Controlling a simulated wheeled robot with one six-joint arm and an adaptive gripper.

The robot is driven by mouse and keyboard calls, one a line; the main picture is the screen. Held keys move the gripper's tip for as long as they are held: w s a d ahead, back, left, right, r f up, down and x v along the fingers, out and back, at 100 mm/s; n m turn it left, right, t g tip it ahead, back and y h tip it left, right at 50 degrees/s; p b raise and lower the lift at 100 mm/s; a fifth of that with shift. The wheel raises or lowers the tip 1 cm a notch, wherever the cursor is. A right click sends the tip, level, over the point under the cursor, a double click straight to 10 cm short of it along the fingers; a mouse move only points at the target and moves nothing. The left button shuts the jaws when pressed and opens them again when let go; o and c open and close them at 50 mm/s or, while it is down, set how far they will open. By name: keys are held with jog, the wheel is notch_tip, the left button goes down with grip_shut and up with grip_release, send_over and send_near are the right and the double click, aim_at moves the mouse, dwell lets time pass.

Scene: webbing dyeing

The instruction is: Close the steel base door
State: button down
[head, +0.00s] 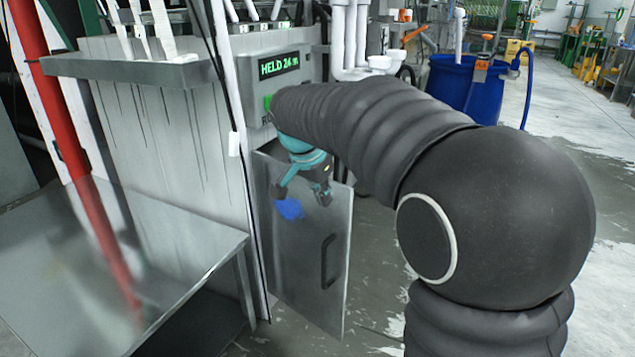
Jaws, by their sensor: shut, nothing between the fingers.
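The steel base door (300,285) is a grey panel below the display box in the head view. It stands open, its handle edge swung out, with floor showing past its right edge. A dark bar handle (328,261) sits on its lower right part. My gripper (304,193), with a teal wrist, is in front of the door's upper part. It is shut and holds nothing. A blue patch (289,208) shows just below the fingers. I cannot tell whether the fingers touch the door. My arm hides the space behind the door's upper right.
A steel table (110,270) fills the lower left, beside the tall steel tank wall (170,150). A blue barrel (465,85) stands at the back right. Wet floor lies open to the right.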

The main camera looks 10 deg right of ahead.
aim_at(335, 189)
jog(key=shift+w+d+f, duration=0.2)
jog(key=shift+w+d, duration=1.15)
jog(key=shift+d, duration=0.25)
